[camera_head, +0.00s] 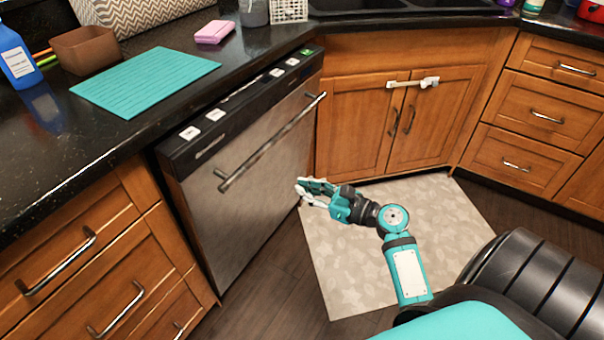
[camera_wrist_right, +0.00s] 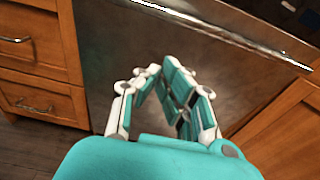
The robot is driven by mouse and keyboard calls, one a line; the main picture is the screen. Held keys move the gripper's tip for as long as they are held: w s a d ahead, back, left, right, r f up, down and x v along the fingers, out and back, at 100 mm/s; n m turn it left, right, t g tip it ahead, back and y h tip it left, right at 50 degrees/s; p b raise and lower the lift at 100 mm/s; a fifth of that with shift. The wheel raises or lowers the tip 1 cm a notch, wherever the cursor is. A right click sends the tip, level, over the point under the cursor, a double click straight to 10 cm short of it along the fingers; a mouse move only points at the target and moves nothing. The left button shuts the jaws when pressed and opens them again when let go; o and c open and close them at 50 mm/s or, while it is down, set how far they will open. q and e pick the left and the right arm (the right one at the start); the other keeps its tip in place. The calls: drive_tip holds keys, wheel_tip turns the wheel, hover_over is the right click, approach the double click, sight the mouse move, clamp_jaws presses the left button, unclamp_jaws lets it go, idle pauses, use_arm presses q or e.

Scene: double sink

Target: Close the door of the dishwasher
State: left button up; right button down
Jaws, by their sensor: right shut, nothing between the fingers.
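The dishwasher (camera_head: 245,190) has a steel front, a long bar handle (camera_head: 272,142) and a black top edge with white buttons (camera_head: 215,116). My right gripper (camera_head: 304,190) is shut and empty, near the right side of the door and below the handle. In the right wrist view the fingertips (camera_wrist_right: 163,72) point at the steel door (camera_wrist_right: 110,55), with the handle (camera_wrist_right: 190,20) beyond them; contact is unclear. My left gripper is not in view.
A black counter (camera_head: 130,140) runs above the dishwasher, with a teal mat (camera_head: 145,80), a brown box (camera_head: 85,50) and a pink sponge (camera_head: 214,32). Wooden drawers (camera_head: 110,270) and cabinet doors (camera_head: 360,125) flank it. A pale rug (camera_head: 340,265) lies on the floor.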

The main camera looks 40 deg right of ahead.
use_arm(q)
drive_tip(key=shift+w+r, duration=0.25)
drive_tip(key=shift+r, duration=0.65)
use_arm(e)
drive_tip(key=w+a+r, duration=0.1)
drive_tip(key=w+a, duration=0.2)
drive_tip(key=w, duration=0.6)
drive_tip(key=shift+a+r, duration=0.4)
